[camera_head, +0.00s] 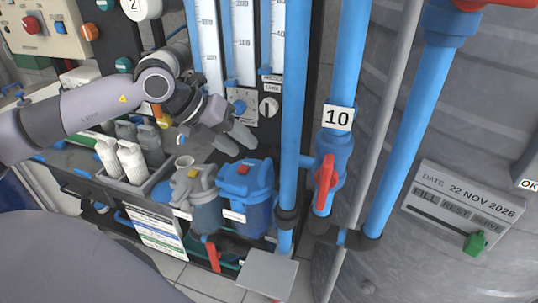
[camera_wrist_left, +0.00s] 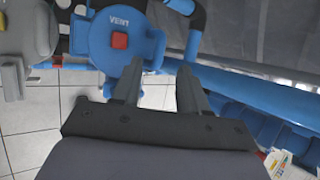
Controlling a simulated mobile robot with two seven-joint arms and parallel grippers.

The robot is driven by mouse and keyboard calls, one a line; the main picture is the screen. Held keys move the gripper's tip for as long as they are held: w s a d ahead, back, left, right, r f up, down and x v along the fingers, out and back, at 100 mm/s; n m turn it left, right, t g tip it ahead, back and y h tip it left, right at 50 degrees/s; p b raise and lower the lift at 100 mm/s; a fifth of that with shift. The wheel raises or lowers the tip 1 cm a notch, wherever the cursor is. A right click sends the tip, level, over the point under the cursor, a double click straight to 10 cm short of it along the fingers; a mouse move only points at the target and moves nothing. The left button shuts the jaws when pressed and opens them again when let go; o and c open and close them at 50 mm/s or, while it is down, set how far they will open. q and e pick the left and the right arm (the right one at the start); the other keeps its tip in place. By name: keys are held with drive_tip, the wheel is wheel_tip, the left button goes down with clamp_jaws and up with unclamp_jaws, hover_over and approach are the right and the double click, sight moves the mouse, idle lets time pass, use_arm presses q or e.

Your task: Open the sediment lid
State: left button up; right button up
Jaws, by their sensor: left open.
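Two filter housings stand side by side in the head view. My left gripper (camera_head: 235,141) is open and empty, just above and behind the blue lid. In the left wrist view the blue lid (camera_wrist_left: 115,38), marked VENT, lies beyond the open fingers (camera_wrist_left: 157,75), apart from them as far as I can tell. My right gripper is not in view.
A blue pipe (camera_head: 292,110) rises just right of the blue housing. A red-handled valve (camera_head: 325,185) sits further right, before a large grey tank (camera_head: 450,120). A tray (camera_head: 155,185) with white and grey cartridges stands left. Flow gauges (camera_head: 240,45) are behind my gripper.

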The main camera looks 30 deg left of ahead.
use_arm(q)
drive_tip(key=p, duration=0.1)
hover_over(249, 169)
drive_tip(key=d, duration=0.3)
drive_tip(key=shift+s+f, duration=0.15)
drive_tip(key=shift+f, duration=1.2)
drive_tip(key=shift+s+f, duration=0.15)
drive_tip(key=shift+f, duration=1.15)
clamp_jaws()
